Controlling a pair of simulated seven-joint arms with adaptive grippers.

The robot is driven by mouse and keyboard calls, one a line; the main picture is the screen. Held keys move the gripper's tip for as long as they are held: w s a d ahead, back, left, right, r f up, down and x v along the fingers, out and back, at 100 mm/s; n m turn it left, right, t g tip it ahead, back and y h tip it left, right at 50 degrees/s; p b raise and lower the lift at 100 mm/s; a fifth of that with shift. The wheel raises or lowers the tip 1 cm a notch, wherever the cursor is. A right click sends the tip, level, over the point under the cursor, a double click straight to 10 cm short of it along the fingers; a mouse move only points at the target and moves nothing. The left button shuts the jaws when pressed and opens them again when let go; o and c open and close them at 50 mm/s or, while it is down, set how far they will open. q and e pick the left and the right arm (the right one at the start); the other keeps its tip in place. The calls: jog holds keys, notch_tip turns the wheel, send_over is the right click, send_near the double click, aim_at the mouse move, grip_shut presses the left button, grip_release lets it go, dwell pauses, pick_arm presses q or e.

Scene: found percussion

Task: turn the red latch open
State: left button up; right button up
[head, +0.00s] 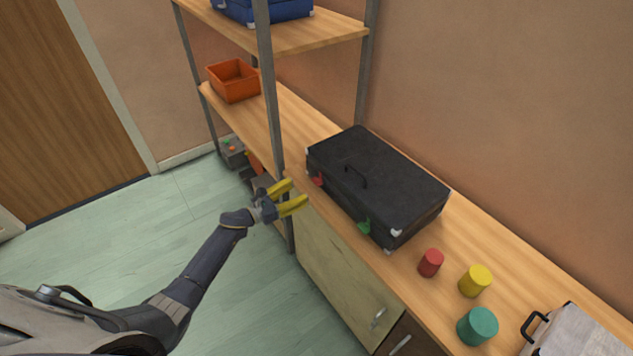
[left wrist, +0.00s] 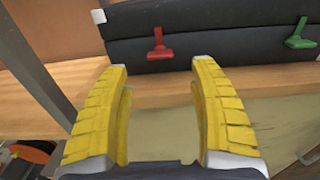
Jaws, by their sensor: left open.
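The red latch (head: 317,181) is on the front face of a black case (head: 378,182), near its left end. In the left wrist view the red latch (left wrist: 160,45) is T-shaped, with its narrow stem pointing up and its wide bar below. A green latch (head: 364,227) sits on the same face farther right; it also shows in the left wrist view (left wrist: 301,35). My left gripper (head: 296,191) is open and empty, with yellow fingers, just in front of the case and apart from the red latch. In the left wrist view the latch lies beyond and between the fingertips (left wrist: 160,65). My right gripper is not in view.
The case lies on a wooden counter (head: 520,268). A red cylinder (head: 431,263), a yellow cylinder (head: 475,281) and a teal cylinder (head: 477,326) stand right of it. A metal shelf post (head: 268,90) rises close to my left gripper. An orange bin (head: 234,81) stands farther back.

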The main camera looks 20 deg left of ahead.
aim_at(314, 182)
pick_arm(q)
jog(key=x, duration=0.8)
jog(key=shift+w+d, duration=0.2)
jog(key=shift+w, duration=0.05)
grip_shut()
dwell(0.5)
